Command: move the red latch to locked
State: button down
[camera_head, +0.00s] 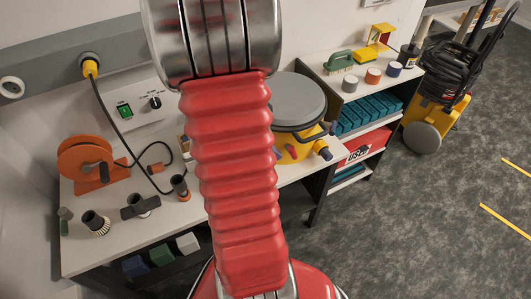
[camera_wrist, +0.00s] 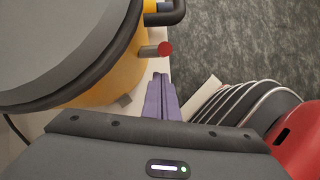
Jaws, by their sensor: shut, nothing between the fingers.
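The red latch (camera_wrist: 165,48) shows in the wrist view as a short grey stub with a red end, sticking out from the side of a yellow canister (camera_wrist: 112,82). In the head view the latch (camera_head: 290,151) is a small red piece on the canister's front (camera_head: 303,151), just right of my red arm sleeve. I cannot tell which position it is in. My gripper (camera_wrist: 161,77) shows in the wrist view as two purple fingers, shut and empty. Their tips are just below the latch in the picture, seemingly apart from it. In the head view my arm hides most of the gripper.
The white bench (camera_head: 150,225) carries an orange reel (camera_head: 87,163) and several brushes and nozzles. Shelves with teal boxes (camera_head: 362,113) stand right. Carpet floor is open beyond.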

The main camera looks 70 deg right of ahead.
aim_at(291, 149)
jog(key=shift+s+d+r, duration=0.35)
jog(key=shift+s+d, duration=0.2)
jog(key=shift+s, duration=0.2)
jog(key=shift+s, duration=0.1)
